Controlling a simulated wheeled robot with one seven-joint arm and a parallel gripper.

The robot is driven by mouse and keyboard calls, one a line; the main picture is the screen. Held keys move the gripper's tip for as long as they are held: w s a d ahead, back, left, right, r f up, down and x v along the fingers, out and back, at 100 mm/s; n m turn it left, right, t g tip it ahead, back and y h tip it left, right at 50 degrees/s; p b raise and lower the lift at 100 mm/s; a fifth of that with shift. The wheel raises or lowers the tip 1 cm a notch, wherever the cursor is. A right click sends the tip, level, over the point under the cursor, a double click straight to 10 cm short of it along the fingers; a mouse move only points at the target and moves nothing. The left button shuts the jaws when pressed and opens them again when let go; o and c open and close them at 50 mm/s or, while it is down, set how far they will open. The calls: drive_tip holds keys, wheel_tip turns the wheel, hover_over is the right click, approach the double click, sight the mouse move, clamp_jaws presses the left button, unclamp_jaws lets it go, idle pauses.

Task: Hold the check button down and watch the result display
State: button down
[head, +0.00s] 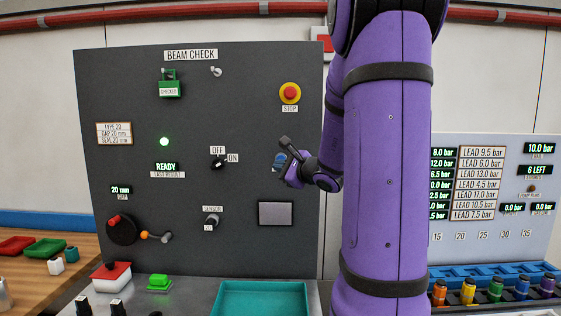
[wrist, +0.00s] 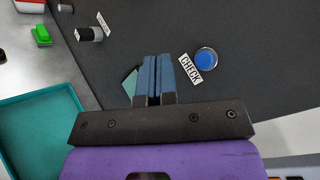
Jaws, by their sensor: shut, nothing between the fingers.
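The check button is a round blue disc (wrist: 207,58) with a CHECK label beside it, set in the dark panel in the wrist view. My gripper (wrist: 156,60) has its blue fingers together with nothing between them. In the wrist view the fingertips lie left of the button, with a gap between. In the head view my gripper (head: 281,161) is side-on at the panel's right part, and my arm and hand make the button hard to make out there. The result display (head: 166,167) reads READY in green above a LAST RESULT label.
The dark BEAM CHECK panel (head: 120,75) also carries a stop button (head: 290,93), an OFF/ON switch (head: 217,164) and a grey square plate (head: 275,213). A green lamp (head: 164,141) is lit. A teal tray (head: 262,284) lies below on the bench.

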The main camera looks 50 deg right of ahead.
drive_tip(key=w+d, duration=0.5)
drive_tip(key=d, duration=0.1)
drive_tip(key=shift+w+d, duration=0.35)
drive_tip(key=shift+w+d, duration=0.1)
idle(2.0)
drive_tip(key=shift+w+d, duration=0.2)
drive_tip(key=shift+w+d, duration=0.3)
drive_tip(key=shift+d, duration=0.05)
idle(1.8)
drive_tip(key=shift+s, duration=0.1)
drive_tip(key=shift+s+a, duration=0.5)
drive_tip(key=shift+a, duration=0.15)
drive_tip(key=shift+s+a, duration=1.65)
drive_tip(key=shift+a, duration=0.3)
